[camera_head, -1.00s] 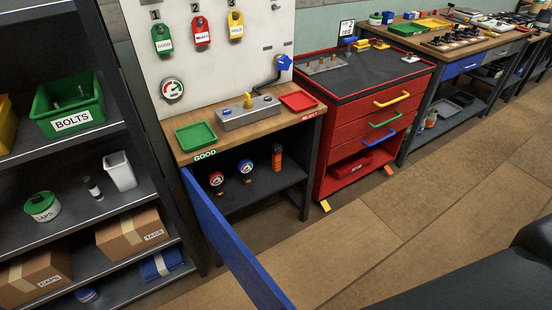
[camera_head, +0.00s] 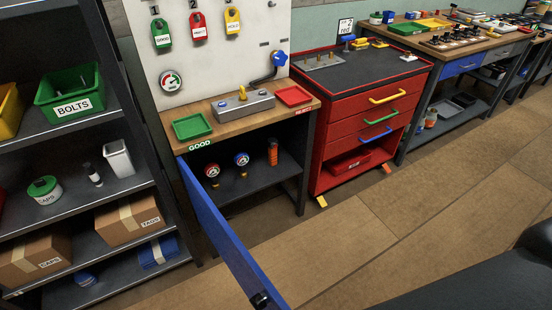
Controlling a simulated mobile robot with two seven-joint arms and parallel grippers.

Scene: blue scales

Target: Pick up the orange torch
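The orange torch (camera_head: 272,152) stands upright on the dark lower shelf (camera_head: 255,188) of the workbench. It is at the right of that shelf, beside two round gauges, one red (camera_head: 212,171) and one blue (camera_head: 241,161). The front of the shelf is open, and the torch shows clearly. Neither of my grippers is in view, and nothing is touching the torch.
A blue door panel (camera_head: 225,235) stands swung out from the bench's left side. A red drawer cabinet (camera_head: 345,120) is right of the bench. A dark shelf rack with a green bolts bin (camera_head: 75,107) is at left. The floor (camera_head: 340,260) in front is clear.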

